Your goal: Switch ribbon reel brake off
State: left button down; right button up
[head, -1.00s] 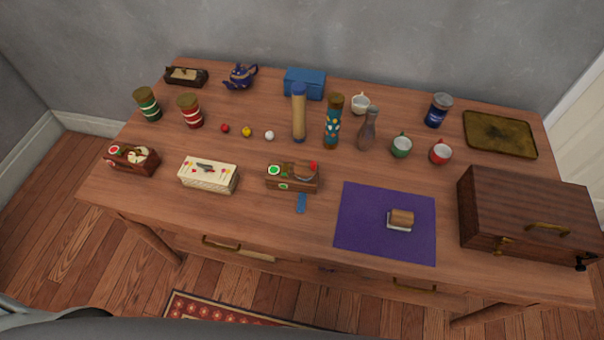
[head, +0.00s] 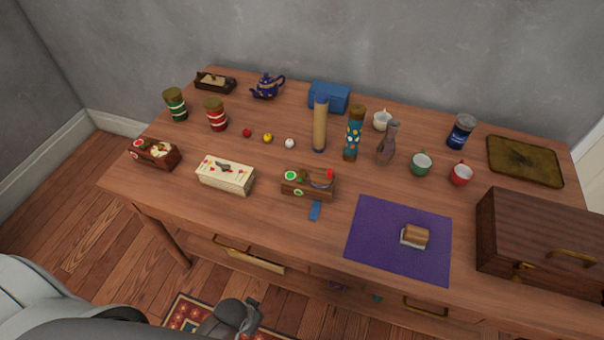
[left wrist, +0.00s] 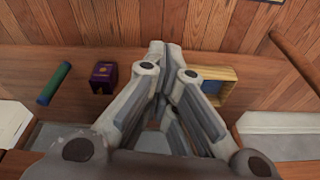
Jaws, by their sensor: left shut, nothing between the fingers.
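A brown wooden box (head: 296,187), likely the ribbon reel, stands near the table's front edge, left of the purple mat. It has green and white round marks, a grey curved part on top, a red knob (head: 329,174) and a blue ribbon strip (head: 315,210) at its front. The brake's setting is too small to tell. My left gripper (head: 252,314) is low in front of the table, below its edge and well apart from the box. The left wrist view shows its fingers (left wrist: 165,48) shut and empty. My right gripper is not in view.
The purple mat (head: 375,240) bears a small brown-and-white object. A cream box (head: 226,176) stands left of the reel box, a large wooden case (head: 540,235) at the right. Drawer handles line the table front. The left wrist view shows a purple box (left wrist: 103,76) and a green cylinder (left wrist: 54,83).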

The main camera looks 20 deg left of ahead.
aim_at(302, 180)
pick_arm(q)
jog(key=w+r+n+t+b, duration=0.1)
jog(key=w+r+t, duration=0.15)
jog(key=r, duration=0.75)
jog(key=w+r+t+b, duration=0.15)
jog(key=w+r, duration=0.25)
jog(key=r, duration=0.5)
jog(key=w+r+t, duration=0.2)
jog(key=w+r, duration=0.1)
jog(key=w+r+n+t+y, duration=0.1)
jog(key=w+r+t, duration=0.1)
jog(key=w, duration=0.2)
jog(key=w+r+n+t+y, duration=0.1)
jog(key=w+r, duration=0.2)
jog(key=w, duration=0.1)
jog(key=shift+d+r+t, duration=0.2)
jog(key=shift+r+t, duration=0.1)
jog(key=shift+t, duration=0.1)
jog(key=w+d+r+t+h, duration=0.1)
jog(key=w+d+r+t, duration=0.3)
jog(key=r, duration=0.1)
jog(key=shift+w+r, duration=0.15)
jog(key=shift+r, duration=0.2)
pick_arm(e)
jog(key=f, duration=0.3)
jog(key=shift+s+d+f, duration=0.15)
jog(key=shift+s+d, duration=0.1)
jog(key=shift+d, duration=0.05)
pick_arm(q)
jog(key=shift+d, duration=0.1)
